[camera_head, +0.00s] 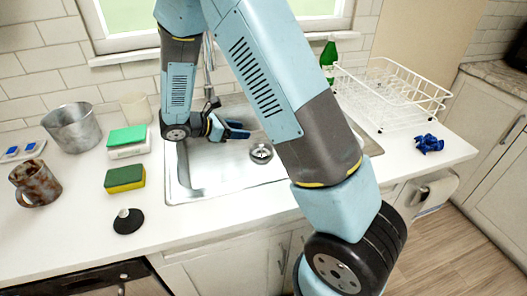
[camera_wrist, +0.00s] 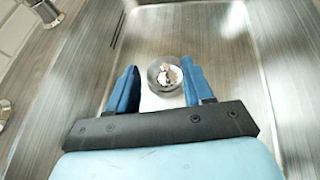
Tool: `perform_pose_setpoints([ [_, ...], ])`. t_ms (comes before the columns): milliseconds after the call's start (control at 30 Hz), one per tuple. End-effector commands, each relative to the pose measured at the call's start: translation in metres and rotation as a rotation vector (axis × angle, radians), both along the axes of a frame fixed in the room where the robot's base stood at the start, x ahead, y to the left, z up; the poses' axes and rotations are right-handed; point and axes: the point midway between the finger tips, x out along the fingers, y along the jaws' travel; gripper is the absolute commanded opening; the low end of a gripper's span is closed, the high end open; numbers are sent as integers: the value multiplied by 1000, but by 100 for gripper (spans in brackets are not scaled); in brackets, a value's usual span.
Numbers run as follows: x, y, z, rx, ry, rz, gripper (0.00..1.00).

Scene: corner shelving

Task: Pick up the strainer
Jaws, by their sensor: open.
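The strainer (camera_head: 261,153) is a small round metal piece lying on the floor of the steel sink (camera_head: 205,178). My arm hides part of the sink's right side.
On the left counter are a metal pot (camera_head: 72,128), a brown mug (camera_head: 35,184), sponges (camera_head: 125,179) and a black stopper (camera_head: 128,221). A white dish rack (camera_head: 395,95), a green bottle (camera_head: 328,54) and a blue crumpled cloth (camera_head: 429,144) are on the right. Sink walls surround my gripper.

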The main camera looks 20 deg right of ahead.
Motion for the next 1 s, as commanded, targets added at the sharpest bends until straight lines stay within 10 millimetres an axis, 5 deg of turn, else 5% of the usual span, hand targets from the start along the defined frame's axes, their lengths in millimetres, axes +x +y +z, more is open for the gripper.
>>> perform_pose_setpoints([
  [400,-2,5,-61,-1,0,8,51],
  [667,2,-11,-66,0,0,8,51],
  [1000,10,-52,-86,1,1,6,51],
])
